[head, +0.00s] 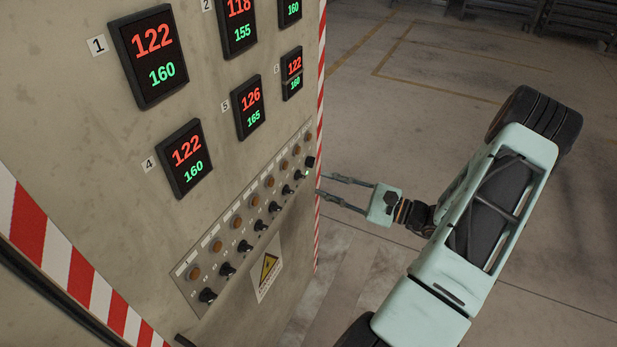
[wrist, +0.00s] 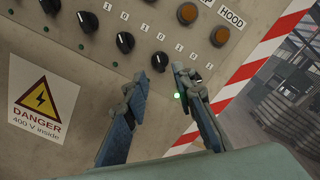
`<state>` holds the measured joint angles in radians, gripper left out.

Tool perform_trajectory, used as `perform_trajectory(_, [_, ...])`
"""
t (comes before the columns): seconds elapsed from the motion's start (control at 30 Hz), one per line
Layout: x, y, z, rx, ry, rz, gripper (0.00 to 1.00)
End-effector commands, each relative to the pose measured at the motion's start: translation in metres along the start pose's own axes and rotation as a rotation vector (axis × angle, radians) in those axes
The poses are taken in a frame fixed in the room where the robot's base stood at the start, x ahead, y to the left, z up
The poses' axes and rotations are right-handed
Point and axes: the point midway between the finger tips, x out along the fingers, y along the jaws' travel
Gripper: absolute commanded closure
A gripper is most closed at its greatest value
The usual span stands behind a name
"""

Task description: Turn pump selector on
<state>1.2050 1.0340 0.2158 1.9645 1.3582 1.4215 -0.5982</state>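A row of black selector knobs runs along the panel strip. The pump label cannot be read in either view, so I cannot tell which knob is the pump selector. In the wrist view one knob (wrist: 159,61) shows just beyond the gap between my fingertips, and another knob (wrist: 125,42) is to its left. My gripper (head: 323,187) is open and empty, with its fingers pointing at the right end of the strip. In the wrist view my gripper (wrist: 161,78) has its two fingers apart, and the right finger partly hides the panel's right-end controls.
A green light (wrist: 177,95) glows between the fingers. Orange lamps (wrist: 187,13) sit above the knobs, near a HOOD label (wrist: 231,17). A danger sign (wrist: 42,106) and a red-white striped edge (wrist: 268,48) flank the controls. Temperature displays (head: 186,158) are above the strip.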

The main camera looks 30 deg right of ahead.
Motion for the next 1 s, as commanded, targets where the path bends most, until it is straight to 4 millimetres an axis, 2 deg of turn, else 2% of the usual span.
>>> perform_trajectory(0.1, [0.024, 0.000, 0.001, 0.000, -0.002, 0.002, 0.75])
perform_trajectory(0.3, [0.048, 0.000, 0.000, 0.000, 0.000, 0.002, 0.75])
perform_trajectory(0.43, [0.055, 0.000, 0.000, 0.000, 0.001, 0.002, 0.75])
perform_trajectory(0.7, [0.056, 0.000, 0.000, -0.001, 0.001, 0.002, 0.75])
perform_trajectory(0.9, [0.056, 0.000, 0.000, 0.000, 0.001, 0.002, 0.97])
perform_trajectory(1.0, [0.056, 0.000, 0.000, -0.001, 0.001, 0.002, 1.00])
